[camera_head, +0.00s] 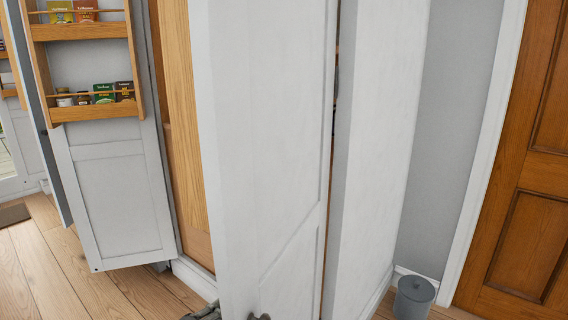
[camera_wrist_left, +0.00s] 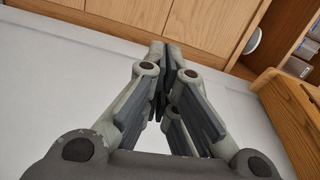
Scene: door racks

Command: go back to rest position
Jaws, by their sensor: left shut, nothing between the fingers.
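My left gripper (camera_wrist_left: 162,75) shows in the left wrist view with its fingers shut together and nothing between them. A pale panel and wooden cabinet fronts (camera_wrist_left: 140,12) lie beyond its fingertips. In the head view, small dark grey parts show at the bottom edge near the white door; I cannot tell which of my parts they are. My right gripper is not recognisable in either view.
A large white door (camera_head: 265,140) stands open close in front. Another open white door (camera_head: 115,200) at left carries a wooden rack (camera_head: 95,110) with jars and boxes. A grey bin (camera_head: 413,298) stands near a brown wooden door (camera_head: 525,190). Wooden floor (camera_head: 40,270) shows at lower left.

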